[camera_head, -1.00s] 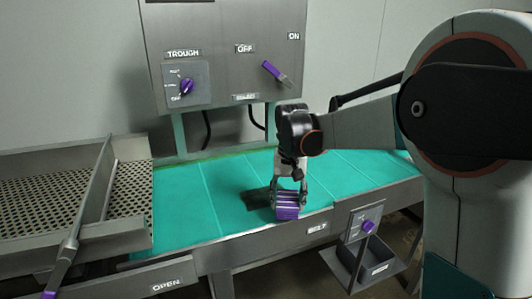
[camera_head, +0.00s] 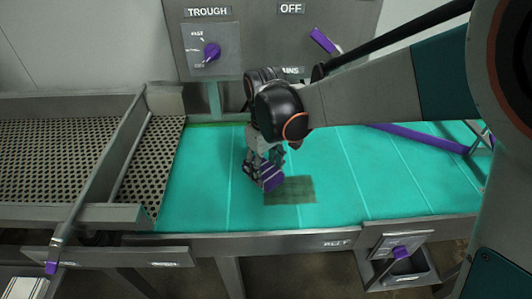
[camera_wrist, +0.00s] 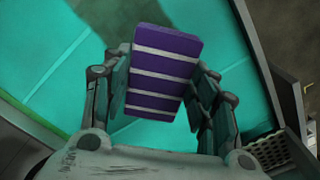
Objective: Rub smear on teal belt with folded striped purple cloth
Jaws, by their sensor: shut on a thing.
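My gripper (camera_head: 262,172) is shut on the folded purple cloth with white stripes (camera_head: 271,178). The wrist view shows the cloth (camera_wrist: 160,72) tilted between the two finger pads. The teal belt (camera_head: 335,165) lies below. A dark brownish-green rectangular smear (camera_head: 297,191) lies on the belt just right of the cloth in the head view. The cloth's lower right edge meets or overlaps the smear's left end in the picture. I cannot tell whether the cloth touches the belt. A darker patch at the wrist view's top left could be smear or shadow.
A perforated metal trough (camera_head: 60,150) with raised walls stands at the left. A control panel (camera_head: 260,40) with purple handles rises behind the belt. The belt's steel front rail (camera_head: 290,243) runs along the near edge. A purple bar (camera_head: 420,137) shows at the right.

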